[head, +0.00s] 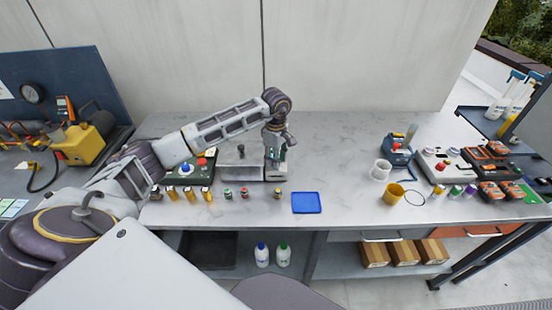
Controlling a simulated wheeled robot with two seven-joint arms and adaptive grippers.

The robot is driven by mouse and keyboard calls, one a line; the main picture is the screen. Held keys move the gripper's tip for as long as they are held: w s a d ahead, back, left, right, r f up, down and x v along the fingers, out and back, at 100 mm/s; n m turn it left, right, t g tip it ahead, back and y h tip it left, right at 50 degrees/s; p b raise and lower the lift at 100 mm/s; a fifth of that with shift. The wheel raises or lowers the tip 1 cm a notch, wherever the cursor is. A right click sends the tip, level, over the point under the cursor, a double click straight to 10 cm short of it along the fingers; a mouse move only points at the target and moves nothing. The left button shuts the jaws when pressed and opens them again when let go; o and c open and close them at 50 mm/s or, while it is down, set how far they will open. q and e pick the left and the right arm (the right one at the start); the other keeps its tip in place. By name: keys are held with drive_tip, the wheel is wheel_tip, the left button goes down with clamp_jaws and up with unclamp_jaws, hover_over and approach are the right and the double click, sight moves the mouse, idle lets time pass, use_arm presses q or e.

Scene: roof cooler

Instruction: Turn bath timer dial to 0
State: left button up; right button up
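A grey-white metal bath (240,173) stands at the back middle of the bench. My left gripper (277,160) points down at the right end of the bath, and its fingers overlap that end in this view. I cannot tell whether they touch it. The timer dial cannot be made out; the gripper covers part of the area, and the dial's setting is not readable. The gap between the fingers is too small to judge. My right gripper is not in view.
Small vials and jars (228,193) line the bench front. A blue tray (307,203) lies right of the gripper. Cups (393,193) and devices (445,166) stand farther right.

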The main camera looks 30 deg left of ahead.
use_arm(q)
drive_tip(key=c, duration=0.7)
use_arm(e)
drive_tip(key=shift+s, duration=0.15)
